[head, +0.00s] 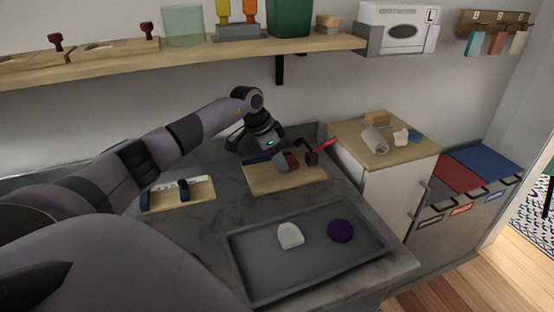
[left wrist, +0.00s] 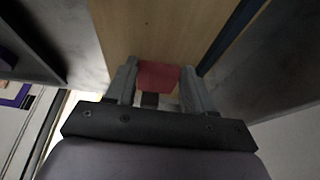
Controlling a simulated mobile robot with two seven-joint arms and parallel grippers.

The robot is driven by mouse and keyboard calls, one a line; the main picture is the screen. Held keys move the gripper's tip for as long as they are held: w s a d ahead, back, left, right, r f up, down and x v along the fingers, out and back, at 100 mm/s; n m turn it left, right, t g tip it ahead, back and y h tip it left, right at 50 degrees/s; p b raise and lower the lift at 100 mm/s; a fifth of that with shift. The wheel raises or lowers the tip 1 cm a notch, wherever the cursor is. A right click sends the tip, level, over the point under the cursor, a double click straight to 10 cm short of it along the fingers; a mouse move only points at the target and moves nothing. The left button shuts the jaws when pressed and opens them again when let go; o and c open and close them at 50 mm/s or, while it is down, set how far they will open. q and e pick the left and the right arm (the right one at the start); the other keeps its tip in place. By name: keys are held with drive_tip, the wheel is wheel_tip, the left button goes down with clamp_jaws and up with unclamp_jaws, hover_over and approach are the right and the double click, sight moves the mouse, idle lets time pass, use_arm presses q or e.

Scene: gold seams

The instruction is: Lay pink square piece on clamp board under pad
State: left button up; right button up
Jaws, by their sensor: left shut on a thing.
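My left gripper (head: 284,163) is over the wooden clamp board (head: 265,182) near the back of the counter. It is shut on the pink square piece (head: 293,160). In the left wrist view the pink piece (left wrist: 158,76) sits between the two fingers (left wrist: 160,90), with the wooden board (left wrist: 150,30) beyond it. I cannot tell whether the piece touches the board. The clamp (head: 311,156) with a red handle (head: 322,144) stands at the right of the piece. The pad's underside is hidden. My right gripper is not in view.
A grey tray (head: 258,282) in front holds a white piece (head: 290,236) and a purple piece (head: 340,231). A second wooden board (head: 200,195) with dark fittings lies to the left. A cabinet (head: 385,155) with small items stands at right. A shelf (head: 180,56) runs above.

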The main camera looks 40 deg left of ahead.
use_arm(q)
drive_tip(key=shift+f, duration=0.25)
drive_tip(key=shift+f, duration=0.1)
drive_tip(key=o, duration=0.9)
drive_tip(key=v, duration=0.7)
drive_tip(key=shift+a+r, duration=0.1)
drive_tip(key=shift+r, duration=0.2)
drive_tip(key=shift+s, duration=0.1)
